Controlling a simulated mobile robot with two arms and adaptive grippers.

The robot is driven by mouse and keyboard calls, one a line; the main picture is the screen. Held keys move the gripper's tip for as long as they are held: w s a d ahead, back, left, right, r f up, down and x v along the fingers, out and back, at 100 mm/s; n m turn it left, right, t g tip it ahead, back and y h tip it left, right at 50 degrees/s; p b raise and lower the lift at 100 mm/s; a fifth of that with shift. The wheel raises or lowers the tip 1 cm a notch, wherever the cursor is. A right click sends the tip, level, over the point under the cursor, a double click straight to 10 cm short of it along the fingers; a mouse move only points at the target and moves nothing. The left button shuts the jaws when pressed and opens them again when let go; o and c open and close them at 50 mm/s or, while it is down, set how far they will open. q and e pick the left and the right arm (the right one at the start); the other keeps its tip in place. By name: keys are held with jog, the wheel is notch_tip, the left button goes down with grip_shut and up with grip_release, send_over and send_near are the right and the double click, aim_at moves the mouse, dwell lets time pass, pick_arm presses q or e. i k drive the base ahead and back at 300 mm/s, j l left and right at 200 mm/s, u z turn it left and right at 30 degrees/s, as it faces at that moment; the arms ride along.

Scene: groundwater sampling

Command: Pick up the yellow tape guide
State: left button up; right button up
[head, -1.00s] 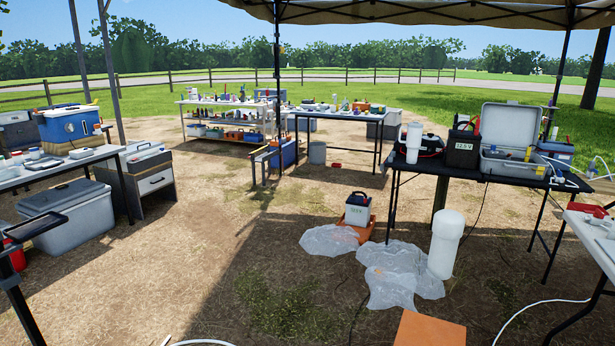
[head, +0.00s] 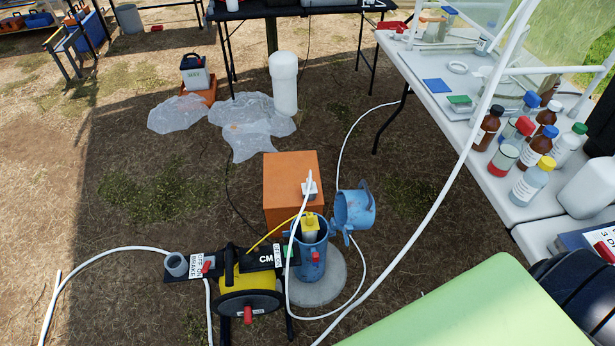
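The yellow tape guide (head: 310,227) appears to be the small yellow piece at the mouth of the upright blue well pipe (head: 308,262). A yellow tape (head: 272,232) runs to it from a reel (head: 250,294) with a yellow drum and black frame, left of the pipe. A label panel partly covers the reel. The lower part of the guide is hidden by the pipe rim. Neither of my grippers is in view.
An open blue cap (head: 354,209) sits right of the pipe. An orange box (head: 291,178) stands behind it. White tubing (head: 437,185) crosses the view. A white table (head: 450,130) with several bottles is at right. A green surface (head: 480,312) fills the lower right.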

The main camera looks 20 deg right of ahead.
aim_at(309, 222)
jog(key=z, duration=0.8)
